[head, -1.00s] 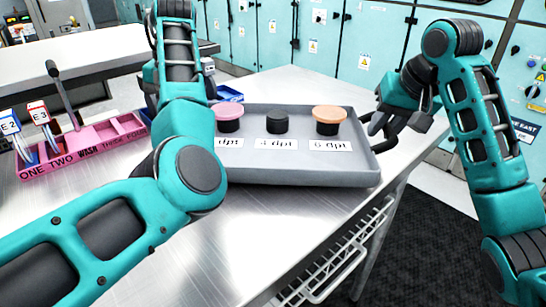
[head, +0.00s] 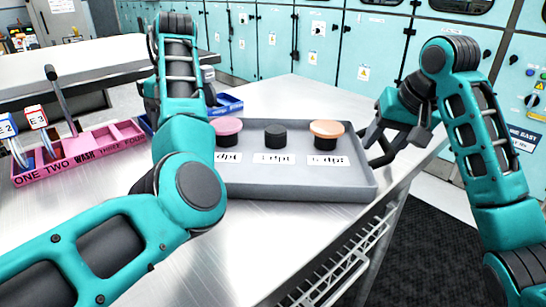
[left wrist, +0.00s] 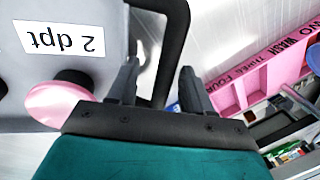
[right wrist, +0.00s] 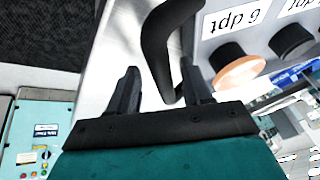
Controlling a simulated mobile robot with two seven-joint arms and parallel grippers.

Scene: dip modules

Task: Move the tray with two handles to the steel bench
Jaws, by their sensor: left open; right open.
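The grey tray (head: 300,190) rests level on a shiny metal worktop (head: 270,245). It carries a pink-capped piece (head: 227,130), a black piece (head: 275,136) and an orange-capped piece (head: 327,132) behind white labels. My right gripper (right wrist: 160,68) is open at the tray's right side, with the black right handle (right wrist: 157,45) between its fingers. My left gripper (left wrist: 158,66) is open at the left side, with the black left handle (left wrist: 176,40) between its fingers. In the head view my left arm hides the left handle and the tray's left end.
A pink compartment box (head: 85,160) with labelled tags stands left of the tray. A blue item (head: 228,104) lies behind the tray. Another metal bench (head: 60,72) is at the back left. Teal cabinets (head: 320,50) line the back. A dark mat (head: 435,250) lies on the floor at right.

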